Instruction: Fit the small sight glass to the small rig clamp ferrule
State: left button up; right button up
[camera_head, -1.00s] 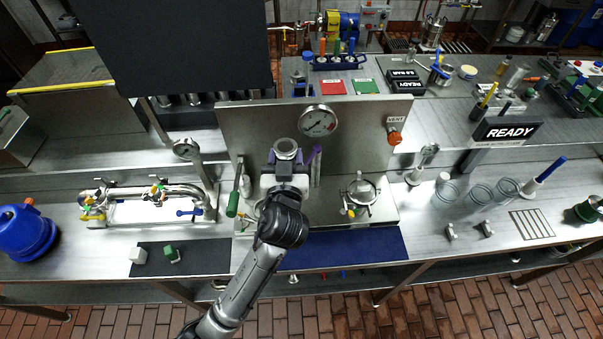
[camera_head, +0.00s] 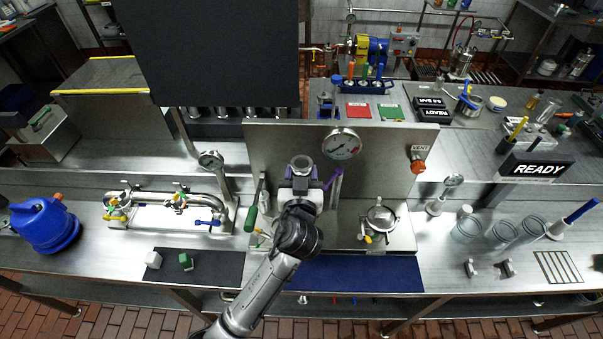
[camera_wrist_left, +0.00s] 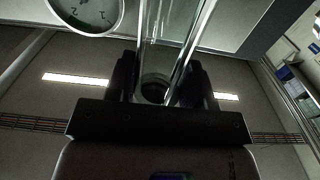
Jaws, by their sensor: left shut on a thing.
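My left gripper (camera_head: 301,186) is in front of the steel rig panel (camera_head: 270,140). In the left wrist view the gripper (camera_wrist_left: 160,85) is shut on a clear glass tube, the small sight glass (camera_wrist_left: 172,35), which stands up between the dark fingers. In the head view a round, metal-rimmed end (camera_head: 302,163) shows at the fingertips, apparently the sight glass. I cannot make out the small rig clamp ferrule; the gripper and arm cover part of the rig. My right gripper is not in view.
A pressure gauge (camera_head: 341,143) sits on the panel close to the gripper's right. A purple-handled part (camera_head: 334,182) stands just right of the gripper, a green-handled lever (camera_head: 251,219) to its left. A round clamp fitting (camera_head: 380,217) lies right. The blue mat (camera_head: 355,274) is bare.

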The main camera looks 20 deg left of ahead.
pick_arm(q)
jog(key=shift+f+b, duration=2.9)
jog(key=shift+f, duration=0.4)
jog(key=o, duration=1.2)
jog(key=shift+f, duration=0.1)
jog(key=shift+s, duration=0.1)
